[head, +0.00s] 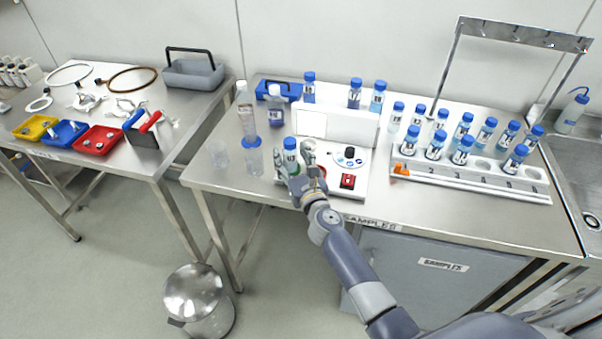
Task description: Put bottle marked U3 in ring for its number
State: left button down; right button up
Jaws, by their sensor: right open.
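A blue-capped bottle with a dark mark (290,157) stands upright at the left side of a white device on the steel table; I cannot read its mark surely. My right gripper (296,166) is open at this bottle, with a finger showing to its right; whether it touches the bottle I cannot tell. A white numbered rack (470,182) stands to the right, its front marked with numbers. Several blue-capped bottles (462,150) stand in its rings, and some rings at the front (505,169) look empty. My left gripper is not in view.
The white device (350,160) has a dial and a red switch. A white box (340,125) stands behind it, with blue-capped bottles behind. An orange object (401,169) lies by the rack's left end. A metal frame (520,34) rises behind.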

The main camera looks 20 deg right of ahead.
jog(key=s, duration=1)
jog(key=shift+s, duration=0.25)
jog(key=shift+r, duration=0.1)
